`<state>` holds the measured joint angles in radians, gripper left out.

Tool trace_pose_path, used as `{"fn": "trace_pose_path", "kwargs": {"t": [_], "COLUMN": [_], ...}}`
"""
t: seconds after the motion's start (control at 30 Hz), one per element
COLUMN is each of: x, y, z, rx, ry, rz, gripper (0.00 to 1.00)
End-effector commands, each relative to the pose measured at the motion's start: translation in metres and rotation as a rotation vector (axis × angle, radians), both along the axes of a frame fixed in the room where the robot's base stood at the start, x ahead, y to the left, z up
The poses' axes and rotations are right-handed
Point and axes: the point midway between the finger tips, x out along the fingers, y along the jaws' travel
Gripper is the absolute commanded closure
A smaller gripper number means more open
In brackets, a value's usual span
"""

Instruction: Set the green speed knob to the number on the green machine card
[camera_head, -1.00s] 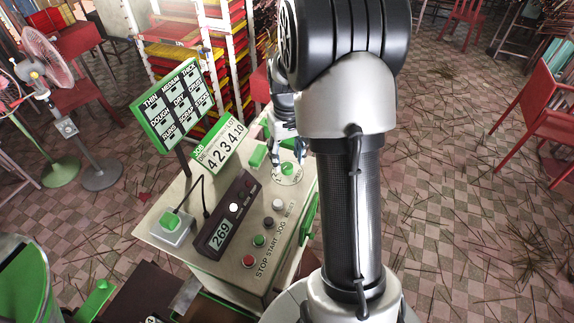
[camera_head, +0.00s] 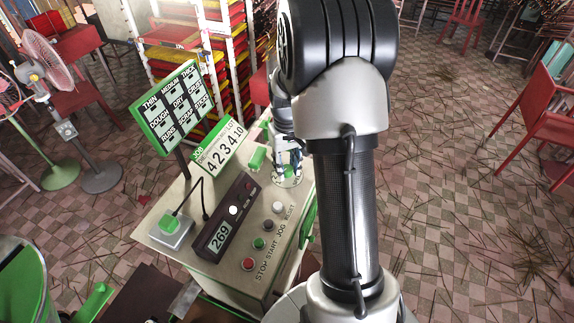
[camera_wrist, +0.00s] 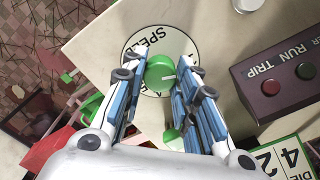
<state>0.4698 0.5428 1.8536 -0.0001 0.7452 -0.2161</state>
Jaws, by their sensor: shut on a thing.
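The green speed knob (camera_wrist: 160,70) sits on a round white dial (camera_wrist: 146,46) with "SPEED" lettering, partly covered by my fingers. A pale pointer mark on the knob points right in the wrist view. My gripper (camera_wrist: 158,77) has its blue-padded fingers on both sides of the knob and is shut on it. In the head view my gripper (camera_head: 287,160) stands over the green knob (camera_head: 290,172) at the panel's right side. The white job card (camera_head: 222,147) with a green header reads about 4 2 3 4 10; its small column labels are hard to read.
The beige panel (camera_head: 180,247) carries a dark display box (camera_head: 228,220) showing 269. A row of buttons (camera_head: 259,241) runs beside it. A green lever block (camera_head: 257,158) stands close left of my gripper. A sign board (camera_head: 172,105) rises at the back.

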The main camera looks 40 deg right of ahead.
Motion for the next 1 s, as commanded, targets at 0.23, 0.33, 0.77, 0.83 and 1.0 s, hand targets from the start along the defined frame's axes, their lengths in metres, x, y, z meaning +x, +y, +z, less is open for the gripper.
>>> {"fn": "trace_pose_path", "kwargs": {"t": [0.23,0.33,0.77,0.83,1.0], "x": [0.0000,0.0000,0.0000,0.0000,0.0000], "y": [0.0000,0.0000,-0.0001,-0.0001,-0.0001], "z": [0.0001,0.0002,0.0009,0.0009,0.0008], "rx": [0.000,0.000,0.000,0.000,0.000], "ry": [0.000,0.000,0.000,0.001,0.000], "rz": [0.000,-0.001,-0.169,-0.221,-0.350], "gripper": [0.95,0.96,0.96,0.96,0.96]}}
